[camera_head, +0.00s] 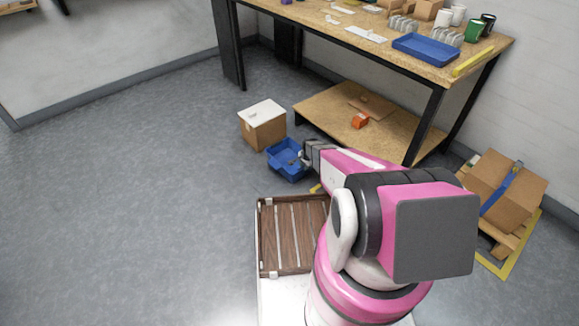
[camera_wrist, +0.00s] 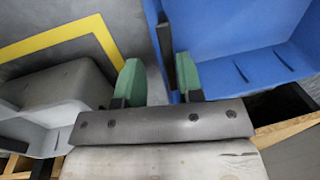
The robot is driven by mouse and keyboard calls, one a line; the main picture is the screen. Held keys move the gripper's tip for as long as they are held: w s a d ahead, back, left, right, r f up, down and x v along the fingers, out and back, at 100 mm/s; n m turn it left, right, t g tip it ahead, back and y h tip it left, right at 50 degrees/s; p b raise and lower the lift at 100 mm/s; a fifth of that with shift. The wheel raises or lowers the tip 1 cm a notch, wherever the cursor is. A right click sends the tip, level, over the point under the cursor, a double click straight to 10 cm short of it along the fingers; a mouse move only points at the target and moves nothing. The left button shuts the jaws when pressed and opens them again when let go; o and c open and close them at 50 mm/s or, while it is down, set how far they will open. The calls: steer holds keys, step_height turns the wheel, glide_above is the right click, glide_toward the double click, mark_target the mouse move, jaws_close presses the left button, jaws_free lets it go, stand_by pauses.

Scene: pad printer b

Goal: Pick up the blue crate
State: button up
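My gripper (camera_head: 304,157) is at the crate's right side in the head view. In the wrist view, the crate (camera_wrist: 235,30) fills the upper right, and my gripper's (camera_wrist: 158,78) two green fingertips stand apart. One is over the crate's inside and one is outside, with the crate's near wall reaching between them. I see no firm contact on the wall.
A cardboard box (camera_head: 262,132) with a white top stands close left of the crate. The workbench's lower shelf (camera_head: 335,112) is close behind, with an orange item (camera_head: 359,120) on it. A blue tray (camera_head: 426,48) lies on the bench top. Floor to the left is clear.

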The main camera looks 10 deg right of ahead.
mark_target(303, 169)
steer(key=f, duration=0.3)
steer(key=w+f, duration=0.1)
steer(key=shift+w+a+f, duration=0.1)
steer(key=shift+a+f, duration=0.15)
steer(key=shift+f, duration=0.15)
jaws_close()
steer(key=shift+r, duration=0.1)
stand_by(0.9)
